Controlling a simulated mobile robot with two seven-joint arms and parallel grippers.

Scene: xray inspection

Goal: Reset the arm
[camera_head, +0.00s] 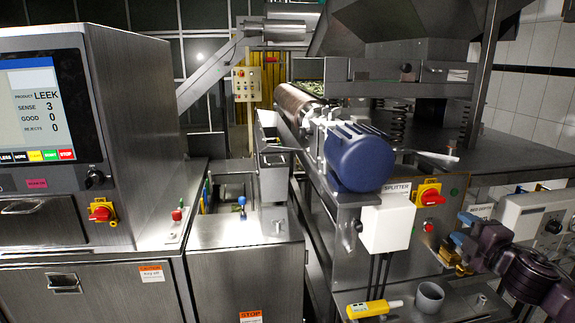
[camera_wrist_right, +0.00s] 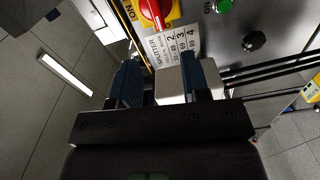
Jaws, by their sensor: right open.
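My right gripper (camera_head: 462,232) is at the right of the head view, on a dark purple-black arm that comes in from the right edge. Its blue fingers are apart, in front of the steel machine panel below the red and yellow splitter switch (camera_head: 428,194). In the right wrist view, the two blue fingers of my right gripper (camera_wrist_right: 165,78) stand apart with nothing held. A pale box (camera_wrist_right: 172,84) shows behind the gap, and the switch (camera_wrist_right: 155,12) is above it. I cannot tell how far the fingers are from the panel. My left gripper is not in view.
The inspection machine (camera_head: 130,130) with a screen stands at left. A blue motor (camera_head: 357,157) and a white splitter box (camera_head: 387,222) are left of my right gripper. A yellow tool (camera_head: 374,308) and a grey cup (camera_head: 429,297) sit on the lower ledge.

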